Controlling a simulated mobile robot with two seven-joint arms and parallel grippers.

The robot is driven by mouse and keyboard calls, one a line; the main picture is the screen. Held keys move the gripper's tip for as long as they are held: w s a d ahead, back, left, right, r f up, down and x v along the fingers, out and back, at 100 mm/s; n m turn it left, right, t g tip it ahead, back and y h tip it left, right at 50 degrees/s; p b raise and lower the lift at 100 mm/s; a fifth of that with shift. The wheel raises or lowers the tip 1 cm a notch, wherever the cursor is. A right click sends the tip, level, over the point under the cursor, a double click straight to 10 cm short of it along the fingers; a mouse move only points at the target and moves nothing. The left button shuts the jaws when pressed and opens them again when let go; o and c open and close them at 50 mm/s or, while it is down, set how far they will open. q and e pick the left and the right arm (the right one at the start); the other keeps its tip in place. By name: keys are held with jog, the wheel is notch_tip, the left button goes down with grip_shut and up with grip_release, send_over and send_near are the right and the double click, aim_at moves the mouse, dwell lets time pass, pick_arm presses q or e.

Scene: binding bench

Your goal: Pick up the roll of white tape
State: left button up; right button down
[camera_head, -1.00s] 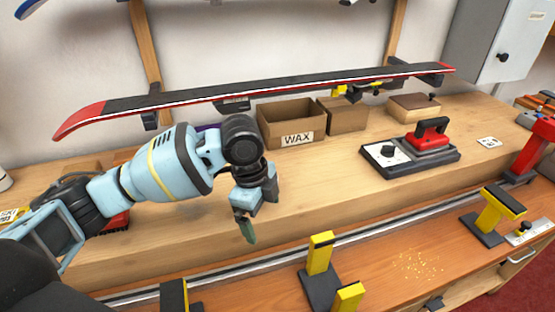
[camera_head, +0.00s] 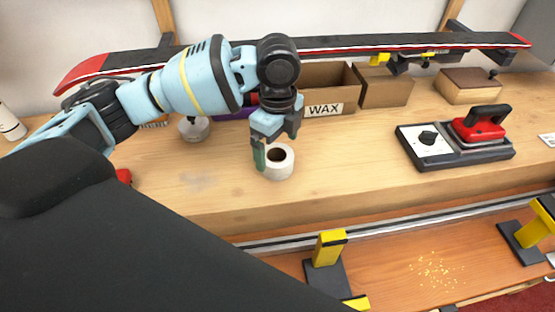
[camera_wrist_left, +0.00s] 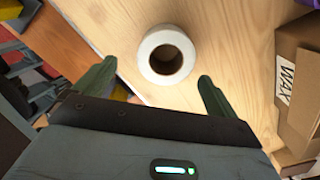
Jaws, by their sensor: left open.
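The roll of white tape (camera_head: 280,163) lies flat on the wooden bench top, its round hole facing up. My left gripper (camera_head: 273,152) is over the bench right at the roll, and one finger overlaps the roll's left side in the head view. In the left wrist view the roll (camera_wrist_left: 166,55) shows ahead of the open fingers (camera_wrist_left: 155,88), roughly centred between them and apart from both. Nothing is in the jaws. My right gripper is not in view.
A cardboard WAX box (camera_head: 335,92) stands behind the roll, with a smaller box (camera_head: 385,88) beside it. A red waxing iron (camera_head: 480,128) sits on its base to the right. Yellow-topped clamps (camera_head: 328,248) stand in front.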

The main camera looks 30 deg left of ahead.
aim_at(278, 157)
pick_arm(q)
jog(key=shift+w+f, duration=0.1)
jog(key=shift+f, duration=0.15)
jog(key=shift+w+a+f, duration=0.1)
jog(key=shift+w+f, duration=0.05)
jog(key=shift+f, duration=1.05)
jog(key=shift+w+a+f, duration=0.1)
jog(key=shift+w+f, duration=0.05)
jog(key=shift+f, duration=1)
jog(key=shift+c, duration=0.4)
jog(key=c, duration=1)
jog(key=shift+o, duration=0.2)
jog(key=shift+r, duration=0.1)
